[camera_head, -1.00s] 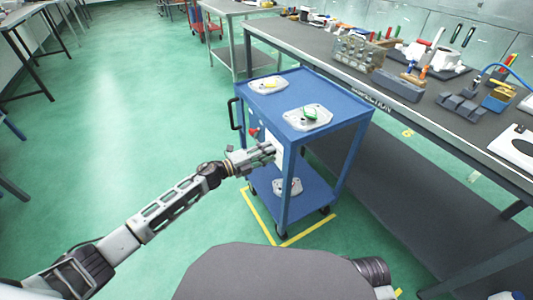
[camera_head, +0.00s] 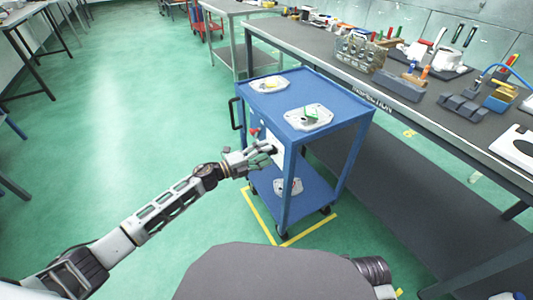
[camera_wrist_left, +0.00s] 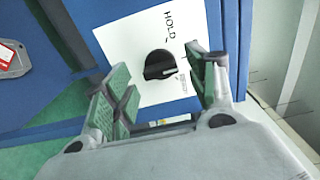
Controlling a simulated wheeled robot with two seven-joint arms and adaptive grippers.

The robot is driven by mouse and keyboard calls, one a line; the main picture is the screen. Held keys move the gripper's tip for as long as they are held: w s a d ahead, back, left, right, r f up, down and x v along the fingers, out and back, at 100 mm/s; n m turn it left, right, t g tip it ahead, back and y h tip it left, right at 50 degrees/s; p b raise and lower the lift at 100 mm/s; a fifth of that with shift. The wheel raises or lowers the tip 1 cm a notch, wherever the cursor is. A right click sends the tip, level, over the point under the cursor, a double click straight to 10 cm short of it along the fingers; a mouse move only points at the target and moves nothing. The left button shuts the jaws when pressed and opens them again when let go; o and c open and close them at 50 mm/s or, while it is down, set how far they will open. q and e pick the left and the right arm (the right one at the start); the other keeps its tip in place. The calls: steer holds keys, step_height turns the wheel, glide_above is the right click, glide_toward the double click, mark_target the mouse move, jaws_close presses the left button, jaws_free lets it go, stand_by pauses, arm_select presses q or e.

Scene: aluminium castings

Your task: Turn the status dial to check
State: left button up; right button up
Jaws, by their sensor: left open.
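The status dial (camera_wrist_left: 159,64) is a black round knob on a white plate (camera_wrist_left: 128,38) fixed to the side of the blue cart. The word HOLD is printed beside it; smaller print near the right finger is unreadable, and I cannot tell which mark the dial points to. My left gripper (camera_wrist_left: 160,66) is open, its two fingers on either side of the dial in the wrist view, with visible gaps. Contact is not visible. In the head view my left gripper (camera_head: 264,154) is at the cart's near left side, and the dial cannot be made out. My right gripper is not in view.
The blue cart (camera_head: 336,122) carries castings on light plates on its top (camera_head: 309,117) and lower shelf (camera_head: 288,187). A long grey inspection bench (camera_head: 420,108) with tools and fixtures stands close on the right. The green floor at left is clear.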

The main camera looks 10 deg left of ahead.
arm_select(q)
steer(key=v, duration=1)
steer(key=shift+s+a, duration=0.15)
stand_by(0.7)
